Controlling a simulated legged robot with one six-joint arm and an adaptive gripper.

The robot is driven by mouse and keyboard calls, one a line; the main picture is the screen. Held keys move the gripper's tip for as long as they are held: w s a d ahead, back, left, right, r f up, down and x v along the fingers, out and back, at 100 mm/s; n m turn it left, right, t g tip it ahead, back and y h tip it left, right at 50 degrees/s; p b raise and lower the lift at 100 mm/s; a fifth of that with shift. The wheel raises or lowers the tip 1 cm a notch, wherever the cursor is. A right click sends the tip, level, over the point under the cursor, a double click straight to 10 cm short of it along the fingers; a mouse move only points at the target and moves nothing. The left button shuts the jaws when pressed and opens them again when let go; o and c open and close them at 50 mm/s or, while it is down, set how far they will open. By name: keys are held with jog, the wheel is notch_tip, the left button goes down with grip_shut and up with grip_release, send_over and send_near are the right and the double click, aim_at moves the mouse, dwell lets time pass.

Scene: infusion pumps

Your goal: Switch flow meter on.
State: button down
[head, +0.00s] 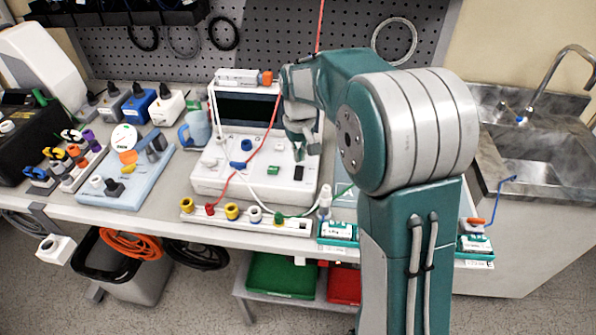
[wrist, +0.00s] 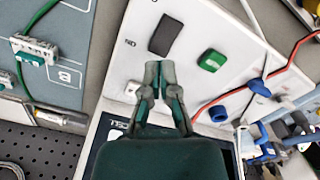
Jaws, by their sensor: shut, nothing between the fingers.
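The flow meter is a white bench unit (head: 220,180) with a dark display (head: 245,110); its white panel also shows in the wrist view (wrist: 205,25). A black rocker switch (head: 299,173) is at the panel's front right. In the wrist view the black switch (wrist: 173,35) lies just beyond my fingertips, with lettering beside it. A green button (wrist: 212,60) and a blue knob (wrist: 218,114) are beside it. My gripper (head: 304,143) is over the right part of the panel, shut and empty. Its fingertips (wrist: 160,72) point at the switch; I cannot tell if they touch the panel.
Red and white tubes cross the panel; the red tube (head: 258,146) runs near my gripper. A strip of coloured connectors (head: 245,217) lies along the front edge. A light blue board (head: 130,185) is at left, a sink (head: 540,155) at right.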

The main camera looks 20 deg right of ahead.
aim_at(299, 168)
jog(key=shift+f, duration=1.45)
dwell(1.0)
jog(key=shift+r, duration=3.55)
jog(key=s+r+t, duration=0.2)
jog(key=s, duration=1.1)
jog(key=s+r+m+t, duration=0.1)
jog(key=s+r+t, duration=0.2)
jog(key=s, duration=1.1)
jog(key=shift+r+m+t, duration=0.15)
jog(key=shift+m+t, duration=0.15)
